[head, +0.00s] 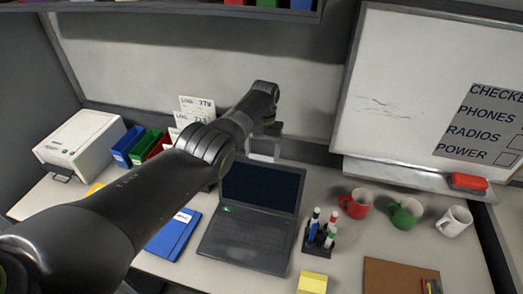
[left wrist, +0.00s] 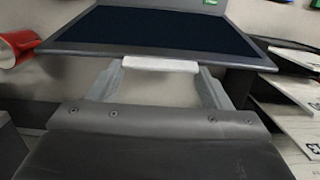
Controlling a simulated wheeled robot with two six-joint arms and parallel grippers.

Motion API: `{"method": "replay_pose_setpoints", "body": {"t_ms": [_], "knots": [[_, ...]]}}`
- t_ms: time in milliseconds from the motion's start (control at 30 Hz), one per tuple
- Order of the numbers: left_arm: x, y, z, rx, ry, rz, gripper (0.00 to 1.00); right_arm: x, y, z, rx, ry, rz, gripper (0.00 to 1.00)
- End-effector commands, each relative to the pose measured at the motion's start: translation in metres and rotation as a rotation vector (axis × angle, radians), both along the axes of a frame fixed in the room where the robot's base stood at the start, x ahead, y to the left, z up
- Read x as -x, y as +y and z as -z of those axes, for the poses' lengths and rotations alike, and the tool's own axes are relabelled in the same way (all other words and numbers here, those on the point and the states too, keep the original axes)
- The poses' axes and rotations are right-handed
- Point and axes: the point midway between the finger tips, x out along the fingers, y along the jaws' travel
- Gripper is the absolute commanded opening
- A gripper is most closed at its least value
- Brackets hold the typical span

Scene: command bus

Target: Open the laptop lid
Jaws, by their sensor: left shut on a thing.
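The laptop stands on the desk with its lid (head: 262,187) raised and the dark screen facing me. Its keyboard base (head: 247,238) lies flat below. My left gripper (head: 263,150) is at the top edge of the lid, reaching over from behind it. In the left wrist view the pale fingertips of the left gripper (left wrist: 160,64) meet the lid's edge, with the dark screen (left wrist: 165,29) beyond. The left gripper is shut on the lid; the contact itself is partly hidden. My right gripper is not in view.
A pen holder (head: 319,240) with markers stands right of the laptop, with red (head: 357,203), green (head: 405,213) and white (head: 454,221) mugs farther right. A blue folder (head: 173,234) lies left. Yellow notes (head: 312,283) lie in front. My left arm crosses above the desk's left side.

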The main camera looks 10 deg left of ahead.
Motion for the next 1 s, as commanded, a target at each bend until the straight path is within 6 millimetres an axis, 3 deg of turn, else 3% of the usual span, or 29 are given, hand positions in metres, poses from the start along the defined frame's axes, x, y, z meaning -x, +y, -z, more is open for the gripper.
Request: {"method": "replay_pose_setpoints", "body": {"t_ms": [33, 600, 633, 800, 1000], "knots": [[0.0094, -0.0005, 0.0192, -0.002, 0.027, -0.001, 0.32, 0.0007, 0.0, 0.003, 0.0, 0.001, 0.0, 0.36], [0.0107, -0.0019, 0.0209, 0.001, 0.032, 0.001, 0.32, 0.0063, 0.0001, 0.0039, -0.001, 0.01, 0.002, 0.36], [0.0108, -0.0019, 0.0208, 0.002, 0.033, 0.001, 0.75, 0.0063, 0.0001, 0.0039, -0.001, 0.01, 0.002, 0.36], [0.0111, -0.002, 0.0207, 0.003, 0.035, 0.001, 0.95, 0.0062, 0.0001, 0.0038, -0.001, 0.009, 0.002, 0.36], [0.0114, -0.0023, 0.0206, 0.005, 0.036, 0.0, 0.95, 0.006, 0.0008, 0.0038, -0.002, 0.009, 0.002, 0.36]]}}
